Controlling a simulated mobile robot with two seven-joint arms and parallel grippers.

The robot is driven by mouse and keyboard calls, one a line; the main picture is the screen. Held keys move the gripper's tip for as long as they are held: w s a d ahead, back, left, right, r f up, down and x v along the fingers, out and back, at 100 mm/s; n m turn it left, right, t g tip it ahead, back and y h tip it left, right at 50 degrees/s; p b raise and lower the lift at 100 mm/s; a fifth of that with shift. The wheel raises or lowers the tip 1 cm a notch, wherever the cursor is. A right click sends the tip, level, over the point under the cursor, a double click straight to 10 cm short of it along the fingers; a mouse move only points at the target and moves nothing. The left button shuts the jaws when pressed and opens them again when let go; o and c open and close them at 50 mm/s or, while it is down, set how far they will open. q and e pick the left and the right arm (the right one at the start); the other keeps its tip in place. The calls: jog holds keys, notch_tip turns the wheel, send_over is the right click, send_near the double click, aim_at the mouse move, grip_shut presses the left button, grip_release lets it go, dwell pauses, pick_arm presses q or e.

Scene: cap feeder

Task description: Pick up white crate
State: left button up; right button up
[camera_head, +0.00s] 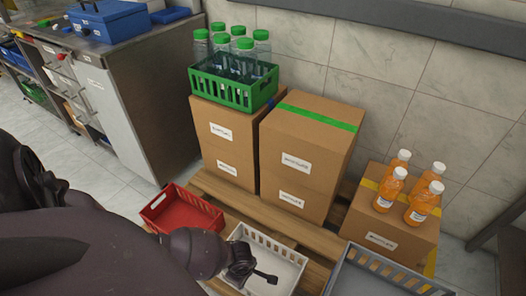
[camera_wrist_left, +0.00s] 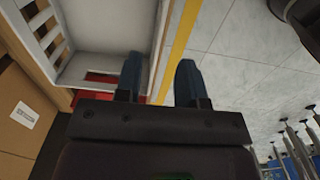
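The white crate (camera_head: 283,250) has slotted walls and stands low at the front of the wooden pallet in the head view. It looks empty in the part I see; my left arm hides its left side. In the left wrist view the white crate (camera_wrist_left: 100,38) fills the upper left. My left gripper (camera_head: 264,277) is over the crate's near side. In the wrist view the left gripper (camera_wrist_left: 159,80) has its two dark fingers apart, with nothing held. The crate's edge appears in line with the gap between them; I cannot tell the height difference. My right gripper is not in view.
A red crate (camera_head: 172,213) is left of the white one, a grey crate (camera_head: 352,274) right. Cardboard boxes (camera_head: 305,150) stand behind, with a green bottle crate (camera_head: 232,88) on one and orange bottles (camera_head: 421,201) on another. A yellow floor line (camera_wrist_left: 183,32) runs beside the crate.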

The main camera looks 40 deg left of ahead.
pick_arm(q)
notch_tip(320, 180, down, 6)
jog(key=b, duration=0.2)
jog(key=shift+s+r+b, duration=0.15)
jog(key=shift+b, duration=0.2)
notch_tip(320, 180, down, 5)
jog(key=b, duration=0.3)
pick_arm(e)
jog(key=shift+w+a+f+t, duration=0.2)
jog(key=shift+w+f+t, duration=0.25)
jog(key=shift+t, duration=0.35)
pick_arm(q)
grip_shut()
dwell(0.4)
